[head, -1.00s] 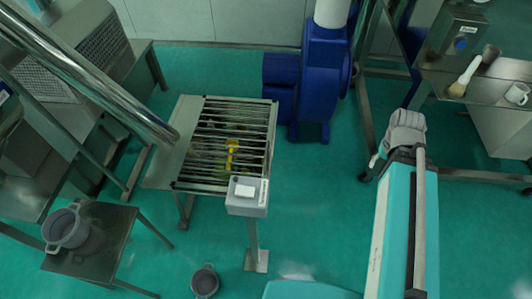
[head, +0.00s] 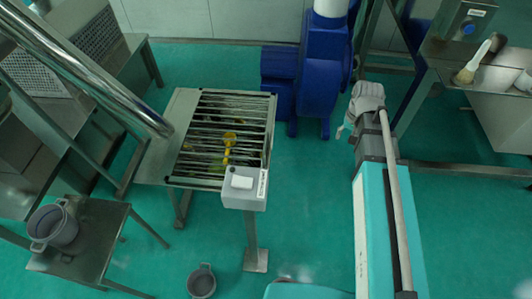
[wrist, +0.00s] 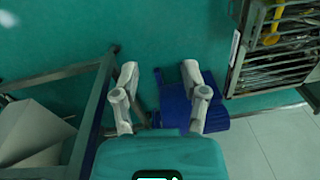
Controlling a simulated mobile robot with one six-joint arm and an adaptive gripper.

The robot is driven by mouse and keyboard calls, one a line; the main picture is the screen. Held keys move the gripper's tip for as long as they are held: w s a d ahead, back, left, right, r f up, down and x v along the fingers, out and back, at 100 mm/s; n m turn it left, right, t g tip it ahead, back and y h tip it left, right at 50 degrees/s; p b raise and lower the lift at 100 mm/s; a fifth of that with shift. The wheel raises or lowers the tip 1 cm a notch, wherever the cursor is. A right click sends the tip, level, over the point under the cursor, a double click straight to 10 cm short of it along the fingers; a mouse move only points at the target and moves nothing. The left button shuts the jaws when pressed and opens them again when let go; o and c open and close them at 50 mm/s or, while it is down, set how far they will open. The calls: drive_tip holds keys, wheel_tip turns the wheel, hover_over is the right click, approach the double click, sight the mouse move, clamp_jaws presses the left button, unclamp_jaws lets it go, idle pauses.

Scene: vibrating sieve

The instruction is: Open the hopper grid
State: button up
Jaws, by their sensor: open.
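The hopper grid (head: 250,123), a metal frame with several parallel bars, lies flat and looks closed over the hopper left of centre in the head view. A yellow scoop (head: 229,136) shows at the grid; I cannot tell if it lies on or under the bars. In the head view my arm's end is right of the grid.
A blue machine (head: 315,65) stands behind the grid; it also shows near my fingers in the wrist view (wrist: 178,105). A grey control box (head: 245,187) on a post stands at the grid's front corner. A steel pipe (head: 85,70) slants toward the hopper's left. A bench (head: 440,72) is at right.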

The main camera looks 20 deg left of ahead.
drive_tip(key=w+a+f+n+b, duration=0.1)
drive_tip(key=w+a+f+b, duration=0.25)
drive_tip(key=a, duration=0.35)
drive_tip(key=w+a+f+b, duration=0.2)
drive_tip(key=a+f+b, duration=0.15)
drive_tip(key=a, duration=0.45)
drive_tip(key=y+b, duration=0.1)
drive_tip(key=b, duration=0.3)
hover_over(266, 147)
drive_tip(key=d, duration=0.3)
drive_tip(key=shift+n, duration=0.3)
drive_tip(key=f, duration=0.5)
drive_tip(key=shift+w+a+f, duration=0.2)
drive_tip(key=shift+f, duration=0.2)
drive_tip(key=f+b, duration=0.4)
drive_tip(key=a+f+b, duration=0.1)
drive_tip(key=f+b, duration=0.3)
drive_tip(key=b, duration=0.1)
drive_tip(key=a+f+b, duration=0.1)
drive_tip(key=f+b, duration=0.3)
drive_tip(key=f, duration=0.1)
drive_tip(key=shift+s+a+b, duration=0.25)
drive_tip(key=shift+s+b, duration=0.05)
drive_tip(key=shift+b, duration=0.05)
drive_tip(key=shift+f, duration=0.1)
